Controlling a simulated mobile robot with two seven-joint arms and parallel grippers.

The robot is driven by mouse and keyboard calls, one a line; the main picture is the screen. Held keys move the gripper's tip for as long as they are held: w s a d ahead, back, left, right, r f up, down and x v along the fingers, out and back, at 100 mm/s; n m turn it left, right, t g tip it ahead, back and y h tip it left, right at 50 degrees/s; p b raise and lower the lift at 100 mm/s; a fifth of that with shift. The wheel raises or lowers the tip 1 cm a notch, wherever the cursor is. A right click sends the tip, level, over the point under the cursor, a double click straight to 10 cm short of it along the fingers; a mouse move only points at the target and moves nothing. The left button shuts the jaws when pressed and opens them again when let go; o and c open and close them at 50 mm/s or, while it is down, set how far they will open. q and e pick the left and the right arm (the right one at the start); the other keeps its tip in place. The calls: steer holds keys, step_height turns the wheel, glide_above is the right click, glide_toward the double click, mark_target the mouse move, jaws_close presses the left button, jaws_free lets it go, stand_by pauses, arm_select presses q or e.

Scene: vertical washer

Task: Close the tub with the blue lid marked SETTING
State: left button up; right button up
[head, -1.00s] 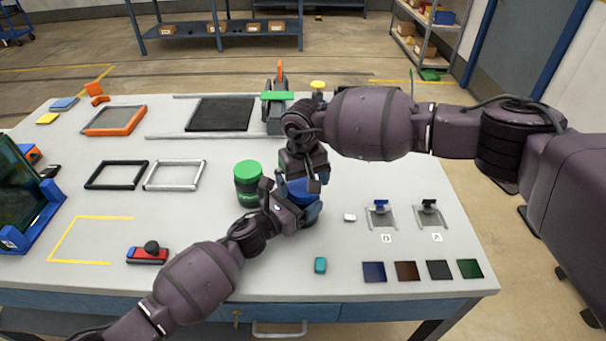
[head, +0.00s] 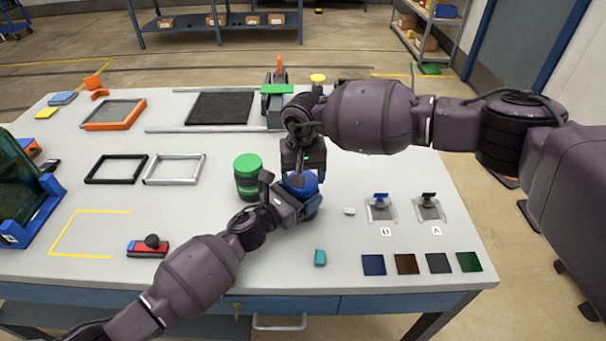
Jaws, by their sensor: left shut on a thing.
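A tub with a blue lid (head: 303,181) stands right of the table's middle. The lid sits at the tub's top; its marking is not legible, and how far it is seated cannot be told. My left gripper (head: 293,203) is shut on the tub from its front left. My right gripper (head: 300,177) points down at the lid from behind, its fingers close to or touching the lid; their gap is hidden. Both grippers cover much of the tub.
A green-lidded tub (head: 247,177) stands close to the left of the blue-lidded one. A small white block (head: 350,211) and a teal block (head: 320,258) lie to the right and in front. Two clips (head: 380,206) stand further right. The front middle is mostly clear.

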steer(key=m, duration=1.1)
steer(key=shift+m, duration=0.3)
steer(key=m, duration=0.5)
steer(key=shift+m, duration=0.3)
steer(key=m, duration=0.9)
steer(key=shift+m, duration=0.4)
steer(key=m, duration=0.5)
steer(key=shift+f+m, duration=0.1)
steer(key=shift+m, duration=0.2)
steer(key=m, duration=0.5)
steer(key=shift+m, duration=0.4)
steer(key=m, duration=0.5)
steer(key=o, duration=1)
steer(key=shift+o, duration=0.2)
step_height(320, 180, up, 12)
